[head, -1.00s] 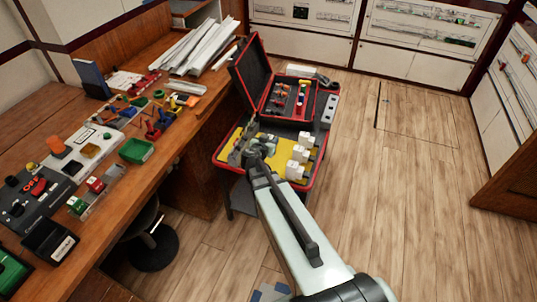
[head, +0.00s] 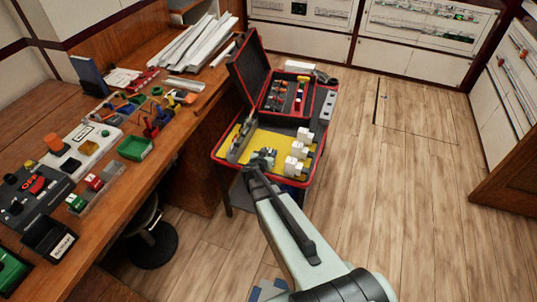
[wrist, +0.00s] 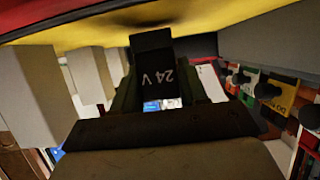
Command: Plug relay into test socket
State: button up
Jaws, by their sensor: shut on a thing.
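A black relay marked "24 V" (wrist: 152,62) is between the fingers of my gripper (wrist: 157,100) in the wrist view. My gripper is shut on it. In the head view my gripper (head: 262,158) is over the yellow mat (head: 225,153) of the red-edged cart, and the relay is too small there to make out. White blocks (head: 298,149) stand on the mat to the right of my gripper; white blocks also show at the left of the wrist view (wrist: 25,95). A grey strip-like piece (head: 240,138) lies to the left. I cannot tell which thing is the test socket.
An open black-and-red case (head: 252,75) stands at the cart's back, with coloured parts in its tray (head: 285,95). The wooden workbench (head: 125,185) on the left is crowded with small devices, a green tray (head: 135,147) and a black box (head: 48,238). The floor to the right is clear.

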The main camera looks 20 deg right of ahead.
jog(key=shift+f, duration=0.25)
jog(key=shift+f, duration=0.1)
jog(key=o, duration=1.1)
